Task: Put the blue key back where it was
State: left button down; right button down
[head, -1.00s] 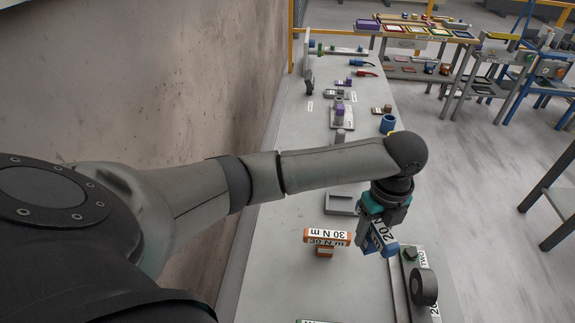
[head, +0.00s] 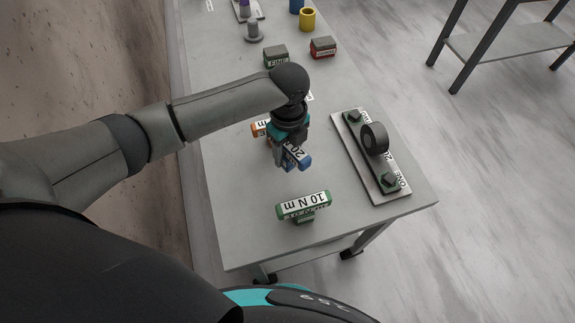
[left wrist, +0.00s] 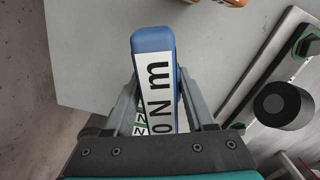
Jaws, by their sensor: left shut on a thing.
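The blue key (head: 304,161), with a white label reading 20, is held in my left gripper (head: 284,156). In the left wrist view the blue key (left wrist: 153,40) lies between the two fingers (left wrist: 160,100). I cannot tell whether it touches the slab (head: 235,190). The green key (head: 303,205), labelled 10 N m, stands on the slab nearer to me. The orange key (head: 259,128) is just behind my gripper and partly hidden by it. The blue key is between these two. My right gripper is not in view.
Right of the keys lies a grey plate (head: 370,183) with green-and-black fittings and a dark round wheel (head: 375,138). Farther back are a grey block (head: 276,56), a red block (head: 323,47) and a yellow cup (head: 308,19). The slab's near left part is clear.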

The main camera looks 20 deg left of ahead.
pick_arm(q)
jog(key=shift+f+b, duration=0.45)
jog(key=shift+f, duration=2.75)
jog(key=shift+f, duration=0.15)
jog(key=shift+c, duration=1.2)
grip_release()
jog(key=shift+r, duration=0.45)
notch_tip(320, 180, up, 12)
jog(key=shift+f+p, duration=0.25)
jog(key=shift+p, duration=0.65)
jog(key=shift+d, duration=0.1)
